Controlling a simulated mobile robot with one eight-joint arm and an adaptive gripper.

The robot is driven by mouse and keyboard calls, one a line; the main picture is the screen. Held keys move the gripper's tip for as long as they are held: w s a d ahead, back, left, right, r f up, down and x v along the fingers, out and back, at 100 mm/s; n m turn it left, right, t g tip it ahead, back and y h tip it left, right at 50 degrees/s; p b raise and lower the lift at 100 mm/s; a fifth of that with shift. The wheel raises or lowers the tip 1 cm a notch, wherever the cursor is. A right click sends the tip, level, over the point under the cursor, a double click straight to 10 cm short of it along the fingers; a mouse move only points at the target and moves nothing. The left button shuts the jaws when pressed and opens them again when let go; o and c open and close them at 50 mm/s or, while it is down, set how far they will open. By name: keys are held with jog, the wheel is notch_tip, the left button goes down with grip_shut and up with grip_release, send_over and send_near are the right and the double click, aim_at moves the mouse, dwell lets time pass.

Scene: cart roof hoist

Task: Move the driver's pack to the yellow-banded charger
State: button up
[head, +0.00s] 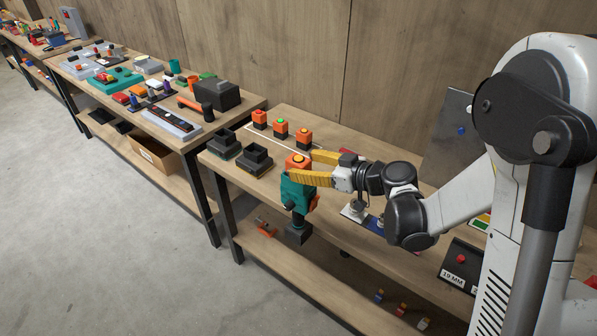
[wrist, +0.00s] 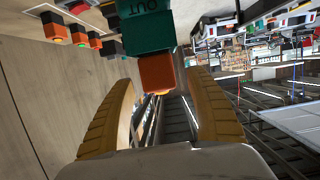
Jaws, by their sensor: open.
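The driver (head: 296,192) has a teal body and stands pack-end up at the table's front edge, with a dark lower part (head: 298,233) below the tabletop level. Its orange pack (head: 298,160) is on top, and it also shows in the wrist view (wrist: 158,73) joined to the teal body. My gripper (head: 303,166) is open, its yellow fingers on either side of the pack. In the wrist view the fingers (wrist: 160,85) stand apart from it. Two black chargers sit on the table; the nearer one (head: 255,158) shows a faint yellowish band, the other (head: 223,143) looks greenish.
Three orange packs, left (head: 260,119), middle (head: 281,128) and right (head: 304,138), stand behind the driver near a white line. A cluttered second table (head: 150,90) is at the left. A dark panel (head: 449,140) stands at the right. Floor in front is clear.

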jog(key=x, duration=0.2)
jog(key=shift+w+a+f, duration=0.1)
jog(key=shift+w+a, duration=0.1)
jog(key=shift+a, duration=0.05)
grip_shut()
